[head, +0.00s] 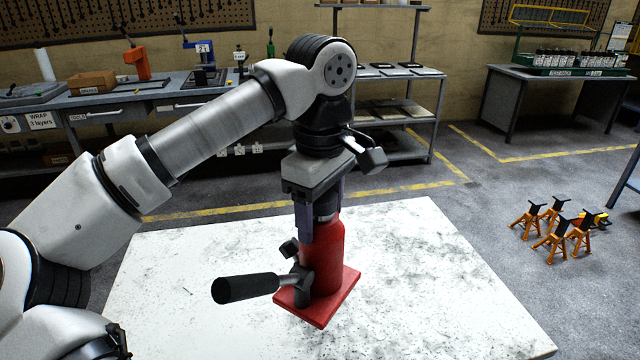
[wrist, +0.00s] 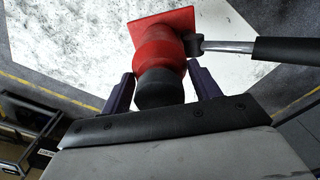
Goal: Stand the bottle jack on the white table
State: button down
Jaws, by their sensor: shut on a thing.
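The bottle jack (head: 322,256) is red with a square red base plate, a dark top and a black-gripped handle that points left in the head view. It is upright or nearly so, over the white table (head: 420,270). My gripper (head: 318,212) is shut on its upper part from above. In the wrist view, the jack (wrist: 160,48) sits between the two fingers of my gripper (wrist: 160,88), with its base farthest away and the handle to the right. I cannot tell whether the base touches the table or hangs just above it.
The white tabletop around the jack is bare apart from dark smudges. Orange jack stands (head: 556,228) stand on the floor at the right. A workbench (head: 110,112) with tools, a shelf rack (head: 405,115) and another bench (head: 545,85) stand behind.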

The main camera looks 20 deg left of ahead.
aim_at(321, 274)
notch_tip(321, 274, down, 13)
jog(key=shift+r+p, duration=0.15)
jog(key=shift+p, duration=0.4)
jog(key=shift+c, duration=1.8)
grip_release()
notch_tip(321, 274, up, 12)
jog(key=shift+b, duration=0.55)
jog(key=shift+s, duration=0.1)
